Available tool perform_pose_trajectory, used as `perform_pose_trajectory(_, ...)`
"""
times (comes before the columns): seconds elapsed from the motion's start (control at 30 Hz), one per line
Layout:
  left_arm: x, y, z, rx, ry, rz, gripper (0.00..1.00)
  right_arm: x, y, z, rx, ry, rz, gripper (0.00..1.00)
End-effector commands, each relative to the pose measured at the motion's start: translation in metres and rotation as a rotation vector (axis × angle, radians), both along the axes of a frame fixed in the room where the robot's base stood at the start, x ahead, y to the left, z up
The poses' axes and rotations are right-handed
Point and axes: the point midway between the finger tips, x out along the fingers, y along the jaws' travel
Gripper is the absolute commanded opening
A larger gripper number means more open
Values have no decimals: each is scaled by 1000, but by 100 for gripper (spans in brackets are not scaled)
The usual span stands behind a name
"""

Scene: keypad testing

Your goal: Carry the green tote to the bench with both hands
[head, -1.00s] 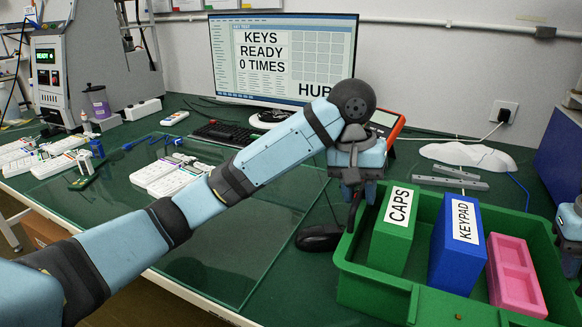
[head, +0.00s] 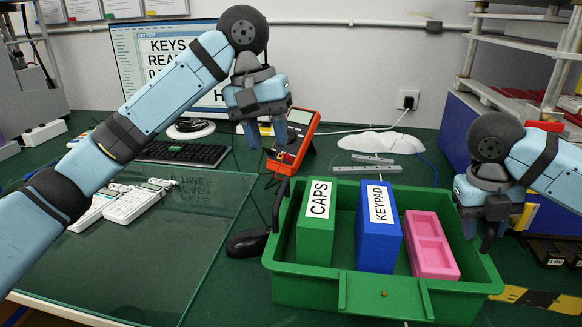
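The green tote (head: 384,297) stands on a green table in the head view. My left gripper (head: 265,132) is open and empty, fingers down, above and behind the tote's left end. My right gripper (head: 479,235) is at the tote's right end, fingers down by the rim. Its grip and any contact there are hidden.
A black mouse (head: 246,243) lies close to the tote's left side. A keyboard (head: 180,152) and monitor (head: 135,75) are at the back left. The glass sheet (head: 170,250) at left is mostly clear.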

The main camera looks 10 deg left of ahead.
Motion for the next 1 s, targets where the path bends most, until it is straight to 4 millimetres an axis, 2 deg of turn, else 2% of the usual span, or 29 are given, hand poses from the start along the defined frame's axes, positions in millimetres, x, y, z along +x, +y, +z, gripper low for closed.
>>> perform_pose_trajectory(0.13,0,2,8,1,0,1,38,0,1,3,0,-1,0,38)
perform_pose_trajectory(0.23,0,2,9,1,1,1,38,0,3,13,1,-2,1,38)
perform_pose_trajectory(0.7,0,2,8,0,0,1,38,-1,20,98,-1,-4,0,38)
perform_pose_trajectory(0.8,0,2,8,0,0,1,38,-1,22,110,-1,-3,0,38)
perform_pose_trajectory(1.0,0,2,8,0,0,1,38,-1,23,118,0,-1,-1,38)
